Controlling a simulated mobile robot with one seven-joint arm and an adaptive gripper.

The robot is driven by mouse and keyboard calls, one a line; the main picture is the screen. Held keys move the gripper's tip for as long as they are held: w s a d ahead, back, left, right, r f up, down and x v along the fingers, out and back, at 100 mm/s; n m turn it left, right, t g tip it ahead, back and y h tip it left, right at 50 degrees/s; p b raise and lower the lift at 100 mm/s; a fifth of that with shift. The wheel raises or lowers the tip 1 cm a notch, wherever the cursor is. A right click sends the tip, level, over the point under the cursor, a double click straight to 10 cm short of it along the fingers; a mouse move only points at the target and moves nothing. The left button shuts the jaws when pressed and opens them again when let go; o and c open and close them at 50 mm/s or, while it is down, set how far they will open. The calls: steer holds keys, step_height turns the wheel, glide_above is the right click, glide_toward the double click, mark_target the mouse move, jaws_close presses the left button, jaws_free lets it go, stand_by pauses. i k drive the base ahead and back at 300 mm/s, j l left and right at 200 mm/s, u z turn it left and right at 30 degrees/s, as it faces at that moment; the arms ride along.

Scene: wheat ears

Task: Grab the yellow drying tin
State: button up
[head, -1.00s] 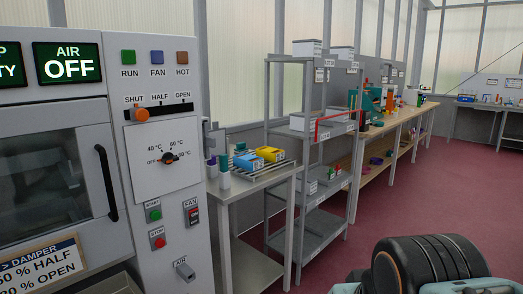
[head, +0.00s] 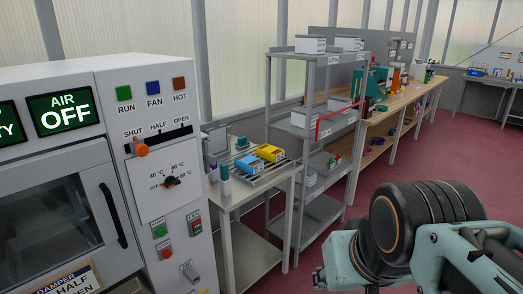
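The yellow drying tin (head: 269,152) sits on a wire rack on the small grey side table, just right of the oven cabinet in the head view. It has a white label on its front. A blue tin (head: 248,163) stands directly beside it, to the left and nearer. My arm's black and teal links fill the lower right, well apart from the tin. My gripper's fingers are not in view.
The drying cabinet (head: 160,215) with knobs and switches stands at the left. Grey shelves (head: 325,170) with bins stand right of the side table (head: 240,190). A long wooden workbench (head: 410,100) runs behind. The red floor (head: 430,165) in front of it is clear.

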mark_target(269, 153)
steer(key=i+l+u, duration=0.1)
steer(key=i+l, duration=0.2)
steer(key=i, duration=0.3)
steer(key=i+l, duration=0.35)
steer(key=i, duration=0.25)
steer(key=i+l+u, duration=0.15)
steer(key=i+l, duration=0.25)
steer(key=i, duration=0.15)
